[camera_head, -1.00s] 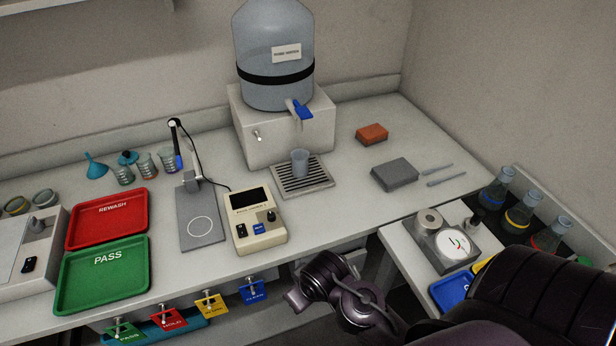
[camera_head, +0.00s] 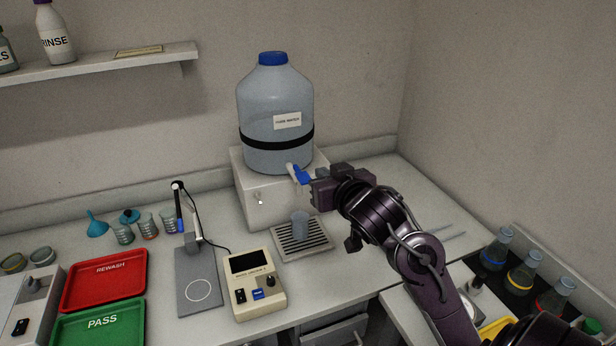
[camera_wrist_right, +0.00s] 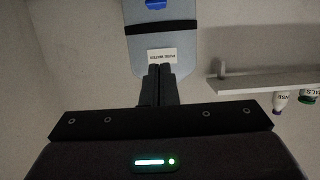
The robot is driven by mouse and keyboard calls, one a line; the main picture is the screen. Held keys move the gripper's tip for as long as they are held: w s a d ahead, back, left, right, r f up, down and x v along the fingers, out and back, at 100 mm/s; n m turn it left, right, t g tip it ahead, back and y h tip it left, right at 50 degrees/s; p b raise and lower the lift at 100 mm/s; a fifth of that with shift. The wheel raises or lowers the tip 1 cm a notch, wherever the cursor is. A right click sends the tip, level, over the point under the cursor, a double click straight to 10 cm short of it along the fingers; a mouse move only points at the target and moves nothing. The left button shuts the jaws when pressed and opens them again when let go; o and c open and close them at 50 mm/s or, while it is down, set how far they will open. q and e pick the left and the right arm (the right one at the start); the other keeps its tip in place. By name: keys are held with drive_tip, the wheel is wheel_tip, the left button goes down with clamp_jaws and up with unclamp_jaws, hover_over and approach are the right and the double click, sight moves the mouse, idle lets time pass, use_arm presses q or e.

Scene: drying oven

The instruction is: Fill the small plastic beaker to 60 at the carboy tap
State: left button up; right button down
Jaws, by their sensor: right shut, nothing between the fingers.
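The carboy (camera_head: 270,110) is a large blue-grey bottle with a blue cap and black band, standing on a white block. Its tap has a blue lever (camera_head: 300,174) at the front. The small plastic beaker (camera_head: 299,224) stands upright on the drip tray (camera_head: 318,240) below the tap. My right gripper (camera_head: 313,187) is shut and empty beside the tap lever, on its right; I cannot tell whether they touch. In the right wrist view its closed fingers (camera_wrist_right: 160,72) point at the carboy (camera_wrist_right: 150,45), which appears upside down. My left gripper is not in view.
A beige meter (camera_head: 254,285) and a probe stand (camera_head: 198,285) are left of the drip tray. Red (camera_head: 105,283) and green (camera_head: 95,330) trays lie farther left. Flasks (camera_head: 520,275) stand at the right. A shelf (camera_head: 100,66) is on the wall.

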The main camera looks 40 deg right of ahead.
drive_tip(key=p, duration=0.2)
hover_over(301, 175)
drive_tip(key=s, duration=0.4)
wheel_tip(301, 175, down, 2)
drive_tip(key=f, duration=0.4)
drive_tip(key=shift+a+f, duration=0.2)
drive_tip(key=shift+a, duration=0.1)
drive_tip(key=f+t+b, duration=0.1)
drive_tip(key=b, duration=0.3)
drive_tip(key=s+f+t+h+b, duration=0.1)
drive_tip(key=f+t+b, duration=0.1)
drive_tip(key=b, duration=0.3)
drive_tip(key=shift+a+f+t, duration=0.15)
drive_tip(key=shift+f+t, duration=0.1)
drive_tip(key=shift+t, duration=0.05)
idle(2.8)
